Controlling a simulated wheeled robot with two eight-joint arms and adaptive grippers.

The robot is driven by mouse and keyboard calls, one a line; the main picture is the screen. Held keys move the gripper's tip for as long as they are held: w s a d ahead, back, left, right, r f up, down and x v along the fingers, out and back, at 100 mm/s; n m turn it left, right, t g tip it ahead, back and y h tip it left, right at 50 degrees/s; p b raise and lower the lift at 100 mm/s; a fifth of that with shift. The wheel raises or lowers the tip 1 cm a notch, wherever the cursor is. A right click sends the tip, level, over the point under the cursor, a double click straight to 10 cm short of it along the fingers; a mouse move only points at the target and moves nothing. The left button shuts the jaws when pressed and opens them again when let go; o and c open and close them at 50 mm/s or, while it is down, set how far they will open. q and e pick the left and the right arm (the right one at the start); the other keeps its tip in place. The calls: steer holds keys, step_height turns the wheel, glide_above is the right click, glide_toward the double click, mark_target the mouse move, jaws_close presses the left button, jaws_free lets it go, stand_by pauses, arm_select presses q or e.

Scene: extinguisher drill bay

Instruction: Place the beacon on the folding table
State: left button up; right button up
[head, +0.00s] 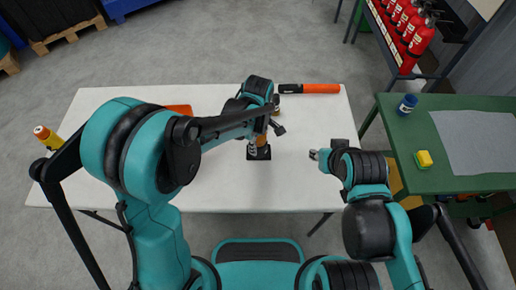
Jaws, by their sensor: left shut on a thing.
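The white folding table (310,120) spans the middle of the head view. The beacon (260,153), with an orange body and a black square base, is upright over the middle of the table. Its base appears at or just above the tabletop; I cannot tell if it touches. My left gripper (266,127) is shut on the beacon's upper part and hides much of it. My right gripper (318,155) is over the right part of the table, apart from the beacon; its finger opening is too small to read.
An orange and black flashlight-like object (308,88) lies at the table's back edge. An orange item (178,109) is partly hidden behind my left arm. A yellow-orange bottle (46,137) is at the far left. A green table (440,180) and red extinguishers (418,42) stand right.

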arm_select(q)
steer(key=shift+f+b, duration=0.9)
steer(key=shift+f, duration=1)
steer(key=shift+f, duration=0.2)
steer(key=o, duration=1.5)
steer(key=shift+o, duration=0.2)
steer(key=shift+r, duration=0.1)
steer(key=shift+r, duration=0.25)
step_height(320, 180, up, 12)
steer(key=p, duration=0.4)
steer(key=shift+f, duration=0.1)
